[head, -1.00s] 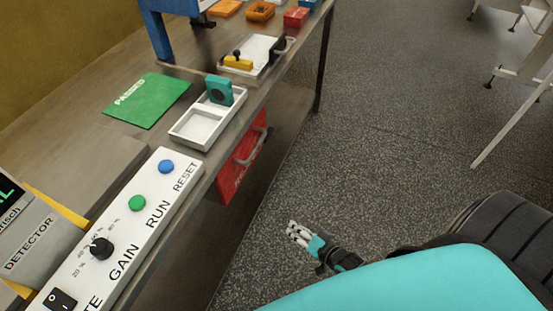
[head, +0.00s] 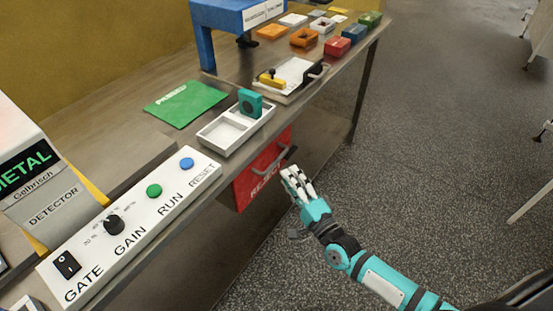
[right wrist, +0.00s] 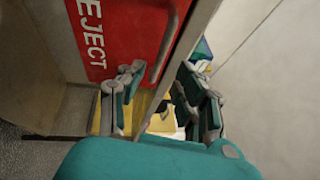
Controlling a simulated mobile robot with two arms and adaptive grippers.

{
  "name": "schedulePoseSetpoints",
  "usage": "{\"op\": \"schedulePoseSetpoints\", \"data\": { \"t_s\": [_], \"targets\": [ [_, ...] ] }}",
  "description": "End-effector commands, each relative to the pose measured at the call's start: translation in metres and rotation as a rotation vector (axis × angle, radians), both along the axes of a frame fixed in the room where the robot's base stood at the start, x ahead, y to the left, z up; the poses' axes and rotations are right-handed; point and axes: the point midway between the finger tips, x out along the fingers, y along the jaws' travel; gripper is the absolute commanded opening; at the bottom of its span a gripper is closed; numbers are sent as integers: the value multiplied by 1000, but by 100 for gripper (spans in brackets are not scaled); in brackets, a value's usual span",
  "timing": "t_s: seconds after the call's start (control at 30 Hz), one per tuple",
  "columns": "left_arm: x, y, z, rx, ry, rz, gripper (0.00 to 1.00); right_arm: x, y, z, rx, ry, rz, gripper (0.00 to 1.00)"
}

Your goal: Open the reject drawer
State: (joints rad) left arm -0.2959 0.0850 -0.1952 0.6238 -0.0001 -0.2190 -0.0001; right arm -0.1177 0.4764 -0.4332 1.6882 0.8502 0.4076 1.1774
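The red reject drawer (head: 258,180) is set under the bench edge, with white lettering and a grey bar handle (head: 268,160) on its front. Its front looks flush with the bench side, though the gap is hard to judge. My right gripper (head: 292,178) is just to the right of the handle, beside the drawer front, with its fingers pointing up toward the bench. My left gripper is not in view.
On the bench above the drawer stand a white divided tray (head: 232,132) with a teal block (head: 250,103), a green mat (head: 184,103) and a white control panel (head: 125,230). Open floor (head: 440,180) lies to the right.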

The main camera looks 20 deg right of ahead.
Motion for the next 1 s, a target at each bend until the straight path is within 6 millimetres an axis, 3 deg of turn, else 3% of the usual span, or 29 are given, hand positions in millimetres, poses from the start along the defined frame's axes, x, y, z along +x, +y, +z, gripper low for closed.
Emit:
{"op": "schedulePoseSetpoints", "data": {
  "t_s": [0.1,0.3,0.5,0.77,1.0],
  "targets": [
    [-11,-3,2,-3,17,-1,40,26,7,7,1,-4,-1,34],
    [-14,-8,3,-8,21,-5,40,55,15,11,-1,-1,0,34],
    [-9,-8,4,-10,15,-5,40,68,18,12,-1,1,0,34],
    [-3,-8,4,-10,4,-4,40,69,19,12,-1,1,0,34],
    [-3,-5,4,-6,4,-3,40,68,19,12,-1,1,0,6]
  ]
}}
